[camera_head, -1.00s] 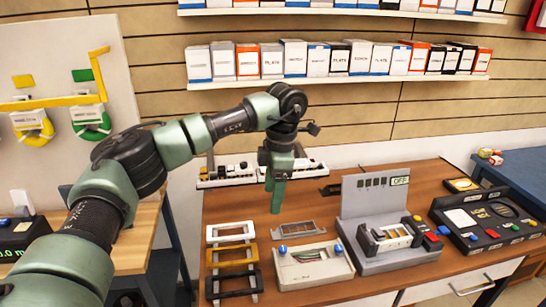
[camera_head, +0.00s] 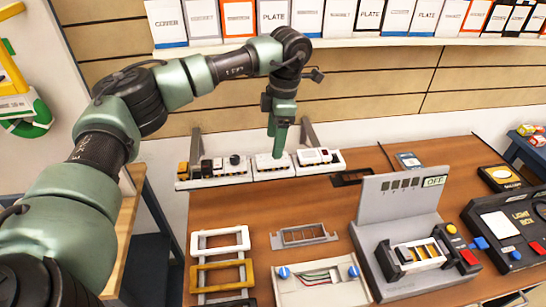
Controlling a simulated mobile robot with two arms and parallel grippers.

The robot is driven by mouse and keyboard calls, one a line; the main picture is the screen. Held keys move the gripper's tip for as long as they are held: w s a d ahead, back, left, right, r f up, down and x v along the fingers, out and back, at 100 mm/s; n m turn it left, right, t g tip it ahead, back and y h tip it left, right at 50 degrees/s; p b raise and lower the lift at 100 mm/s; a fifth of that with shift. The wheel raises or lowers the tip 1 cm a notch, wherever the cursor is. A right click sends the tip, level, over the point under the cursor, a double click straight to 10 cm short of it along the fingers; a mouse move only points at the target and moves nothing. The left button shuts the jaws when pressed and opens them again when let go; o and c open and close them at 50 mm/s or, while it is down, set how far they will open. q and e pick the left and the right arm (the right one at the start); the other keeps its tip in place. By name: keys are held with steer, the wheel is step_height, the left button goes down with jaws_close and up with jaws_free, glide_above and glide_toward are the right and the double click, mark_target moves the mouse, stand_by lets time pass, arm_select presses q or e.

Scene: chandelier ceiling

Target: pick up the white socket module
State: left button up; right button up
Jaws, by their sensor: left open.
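My left gripper (camera_head: 276,143) hangs pointing down at the back of the wooden table, over the middle of a white rail rack. The rack carries small modules: dark and yellow ones at its left, white modules (camera_head: 271,162) in the middle, and white ones with a dark red mark (camera_head: 317,156) at its right. The fingertips overlap the middle white modules in the picture; I cannot tell whether they touch. Which white module is the socket is too small to tell. The gripper is open and holds nothing visible. My right gripper is out of view.
Stacked white, yellow and black frames (camera_head: 220,262) lie at the front left. A grey metal plate (camera_head: 304,236), a wiring box (camera_head: 318,283), and a grey test stand (camera_head: 401,200) stand to the right. A black panel (camera_head: 508,226) is at the far right. A shelf of boxes hangs above.

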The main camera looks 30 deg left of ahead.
mark_target(273, 163)
arm_select(q)
steer(key=f, duration=0.1)
steer(key=f+p, duration=0.1)
steer(key=f, duration=0.1)
steer(key=f+p, duration=0.1)
steer(key=shift+s+f, duration=0.25)
steer(key=shift+s, duration=0.1)
steer(key=shift+a+f, duration=0.1)
steer(key=shift+f, duration=0.3)
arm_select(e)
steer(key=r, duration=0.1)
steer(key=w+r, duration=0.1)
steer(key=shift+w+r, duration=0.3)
arm_select(q)
steer(key=shift+f, duration=0.2)
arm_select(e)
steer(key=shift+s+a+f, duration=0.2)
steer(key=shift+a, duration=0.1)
arm_select(q)
steer(key=c, duration=1.5)
jaws_close()
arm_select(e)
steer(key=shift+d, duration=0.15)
